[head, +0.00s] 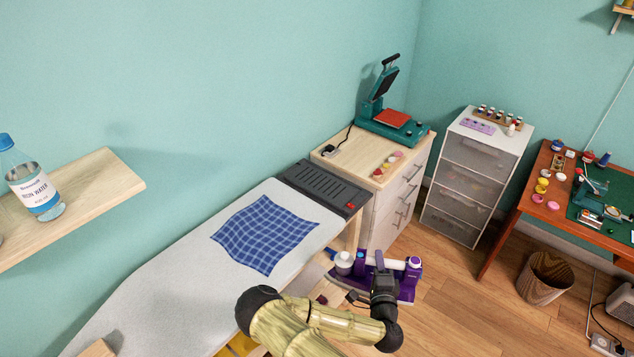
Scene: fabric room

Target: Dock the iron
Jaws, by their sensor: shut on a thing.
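A purple and white appliance, which looks like the iron (406,286), is off the right side of the ironing board (185,260). My gripper (381,268) is at it and shut on it, seen from behind. My gripper and wrist hide its middle, so the exact grip cannot be seen. A dark slatted rest (322,186) with a red switch is at the far end of the board, beyond and left of my gripper. The rest is empty.
A blue checked cloth (264,233) lies on the board near the rest. A wooden drawer cabinet (347,163) with a teal heat press (388,133) stands behind the rest. A shelf (100,185) with a water bottle (30,180) is at left.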

